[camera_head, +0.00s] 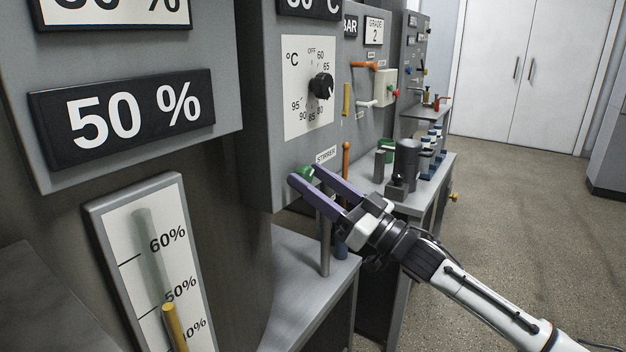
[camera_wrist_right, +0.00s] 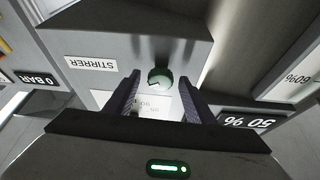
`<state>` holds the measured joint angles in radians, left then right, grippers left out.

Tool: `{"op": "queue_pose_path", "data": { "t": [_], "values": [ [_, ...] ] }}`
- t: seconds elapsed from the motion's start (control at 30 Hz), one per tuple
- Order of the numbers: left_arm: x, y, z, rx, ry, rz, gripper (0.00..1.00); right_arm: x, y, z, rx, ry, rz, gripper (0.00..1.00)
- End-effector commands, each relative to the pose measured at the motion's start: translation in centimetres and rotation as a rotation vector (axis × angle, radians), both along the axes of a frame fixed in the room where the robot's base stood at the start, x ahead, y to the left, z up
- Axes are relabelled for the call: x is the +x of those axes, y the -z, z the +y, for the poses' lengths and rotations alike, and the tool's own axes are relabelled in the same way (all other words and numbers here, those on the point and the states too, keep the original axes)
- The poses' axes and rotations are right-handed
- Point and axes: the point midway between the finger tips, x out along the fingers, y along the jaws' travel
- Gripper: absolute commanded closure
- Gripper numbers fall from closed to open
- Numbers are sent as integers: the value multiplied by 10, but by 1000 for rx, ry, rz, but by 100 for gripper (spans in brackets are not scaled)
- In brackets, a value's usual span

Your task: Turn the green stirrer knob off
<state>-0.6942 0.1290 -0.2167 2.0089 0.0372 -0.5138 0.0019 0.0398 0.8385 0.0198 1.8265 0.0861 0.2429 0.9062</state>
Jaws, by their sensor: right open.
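The green stirrer knob (camera_head: 306,172) is on the grey cabinet's front, below the temperature dial and beside the STIRRER label (camera_head: 326,155). In the right wrist view the round green knob (camera_wrist_right: 160,78) shows between and just beyond the fingertips, with a dark mark on its face; the STIRRER label (camera_wrist_right: 90,64) is upside down to its left. My right gripper (camera_head: 304,177) is open, its two purple fingers reaching toward the knob. They partly hide it in the head view, and I cannot tell whether they touch it. My left gripper is not in view.
A black temperature knob (camera_head: 321,86) sits above on the same cabinet. An orange-topped lever (camera_head: 346,160) stands close behind my right gripper. A grey bench (camera_head: 305,262) lies below it. The floor at right (camera_head: 520,220) is clear.

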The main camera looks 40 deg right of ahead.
Motion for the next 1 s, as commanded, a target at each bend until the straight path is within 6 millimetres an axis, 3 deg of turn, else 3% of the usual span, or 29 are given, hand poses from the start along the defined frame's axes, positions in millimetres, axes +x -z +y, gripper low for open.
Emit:
{"op": "queue_pose_path", "data": {
  "t": [0.33, 0.6, 1.0],
  "values": [
    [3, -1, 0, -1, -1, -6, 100, 3, -1, 1, 0, 0, 1, 51],
    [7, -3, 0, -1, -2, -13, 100, 2, -1, 1, 0, 0, 0, 92],
    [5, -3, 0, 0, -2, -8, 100, 3, -1, 0, -85, 1, -34, 92]
  ]
}}
